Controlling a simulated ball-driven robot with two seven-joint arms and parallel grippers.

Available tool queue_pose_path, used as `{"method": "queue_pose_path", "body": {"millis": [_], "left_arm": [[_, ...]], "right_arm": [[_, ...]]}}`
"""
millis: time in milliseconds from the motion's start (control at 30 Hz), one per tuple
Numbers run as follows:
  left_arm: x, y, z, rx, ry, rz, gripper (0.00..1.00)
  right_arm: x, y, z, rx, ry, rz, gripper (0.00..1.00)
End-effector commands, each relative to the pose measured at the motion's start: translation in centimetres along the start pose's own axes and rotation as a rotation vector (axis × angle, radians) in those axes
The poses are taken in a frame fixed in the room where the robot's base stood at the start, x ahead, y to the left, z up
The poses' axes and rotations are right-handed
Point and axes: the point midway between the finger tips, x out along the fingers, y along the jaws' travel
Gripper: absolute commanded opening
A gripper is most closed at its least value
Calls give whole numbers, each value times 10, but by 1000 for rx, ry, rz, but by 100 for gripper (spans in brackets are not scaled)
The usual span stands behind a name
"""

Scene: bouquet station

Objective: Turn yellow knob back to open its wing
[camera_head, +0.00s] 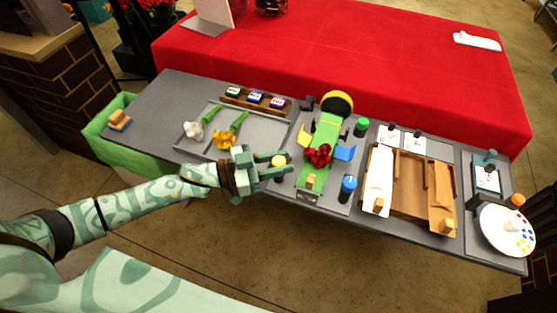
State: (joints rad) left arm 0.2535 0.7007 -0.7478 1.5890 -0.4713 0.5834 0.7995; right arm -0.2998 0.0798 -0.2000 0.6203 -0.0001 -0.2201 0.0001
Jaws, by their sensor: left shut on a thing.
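The yellow knob (279,161) stands at the left front of the green bouquet fixture. My left gripper (277,167) reaches in from the left, and its two fingers are shut on the knob, one on its far side and one on its near side. The yellow wing (304,136) sits on the left edge of the green bed (327,130), slanting outward. The blue wing (345,153) sticks out on the right edge. Red flowers (318,154) lie on the bed between the wings. The knob's lower part is hidden by my fingers. My right gripper is not in view.
A blue knob (348,186), a green knob (361,127) and a black knob (308,103) stand around the fixture. A grey tray (268,138) with white and yellow flowers is to the left. A wooden tray (406,200) is to the right.

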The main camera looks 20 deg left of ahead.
Motion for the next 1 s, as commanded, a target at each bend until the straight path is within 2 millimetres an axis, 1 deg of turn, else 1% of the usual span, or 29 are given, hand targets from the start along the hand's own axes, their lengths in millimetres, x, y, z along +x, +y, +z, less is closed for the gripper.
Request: {"method": "queue_pose_path", "body": {"millis": [33, 300, 500, 700, 1000], "left_arm": [[0, 1, -3, -3, 0, -18, 6], [0, 2, -5, -7, 8, -186, 6], [0, 2, -3, -7, 13, -324, 6], [0, 2, -2, -6, 16, -432, 6], [0, 1, 0, -3, 18, -504, 6]], "right_arm": [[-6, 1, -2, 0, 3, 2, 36], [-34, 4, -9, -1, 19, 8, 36], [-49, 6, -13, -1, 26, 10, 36], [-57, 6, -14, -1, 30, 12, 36], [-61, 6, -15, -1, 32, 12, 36]]}}
